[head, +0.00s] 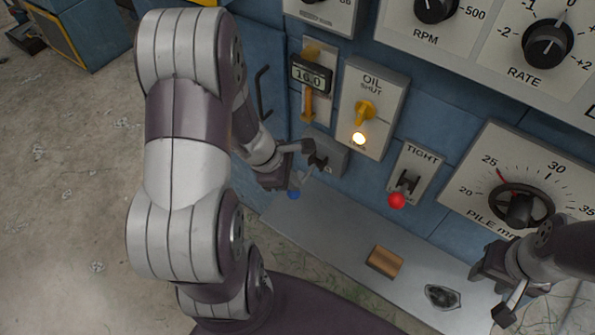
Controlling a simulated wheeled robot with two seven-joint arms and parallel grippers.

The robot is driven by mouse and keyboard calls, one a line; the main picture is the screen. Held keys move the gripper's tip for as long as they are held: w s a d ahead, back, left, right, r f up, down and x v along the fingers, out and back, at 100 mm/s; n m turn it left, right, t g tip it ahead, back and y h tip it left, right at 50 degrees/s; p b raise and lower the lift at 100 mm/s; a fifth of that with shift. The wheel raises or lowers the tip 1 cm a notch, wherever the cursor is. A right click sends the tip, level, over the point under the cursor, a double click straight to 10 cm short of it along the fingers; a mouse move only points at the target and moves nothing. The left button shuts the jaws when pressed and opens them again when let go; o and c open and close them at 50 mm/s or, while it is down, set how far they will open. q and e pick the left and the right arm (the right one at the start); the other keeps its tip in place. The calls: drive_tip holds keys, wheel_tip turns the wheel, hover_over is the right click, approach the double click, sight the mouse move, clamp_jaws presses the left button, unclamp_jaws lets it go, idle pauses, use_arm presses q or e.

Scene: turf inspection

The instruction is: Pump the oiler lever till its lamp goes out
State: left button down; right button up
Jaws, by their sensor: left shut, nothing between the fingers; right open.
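A grey box (330,157) on the blue panel carries a lever with a blue knob (293,194) at its lower end; it looks like the oiler lever. My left gripper (302,168) is shut and empty right beside this lever; I cannot tell whether it touches it. A lamp (359,138) glows bright on the plate marked OIL SHUT (376,86), below a yellow handle (365,112). My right gripper (492,292) is open and empty over the right part of the grey shelf.
A red-knobbed lever (397,199) sits on the plate marked TIGHT. A small display (310,74) reads 16.0. A wooden block (384,261) and a dark lump (441,297) lie on the grey shelf (325,225). The pile dial (522,205) stands at right.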

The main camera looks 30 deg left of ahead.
use_arm(q)
drive_tip(key=shift+s+f+b, duration=0.25)
drive_tip(key=shift+f+b, duration=0.1)
drive_tip(key=shift+f, duration=0.1)
idle(0.7)
drive_tip(key=w+r+p, duration=0.3)
drive_tip(key=r+p, duration=0.4)
drive_tip(key=shift+w+d, duration=0.15)
idle(0.7)
drive_tip(key=r+p, duration=0.1)
drive_tip(key=w+r+p, duration=0.1)
drive_tip(key=r+p, duration=0.1)
drive_tip(key=w+r+p, duration=0.1)
drive_tip(key=p, duration=0.1)
drive_tip(key=shift+r, duration=0.2)
idle(0.8)
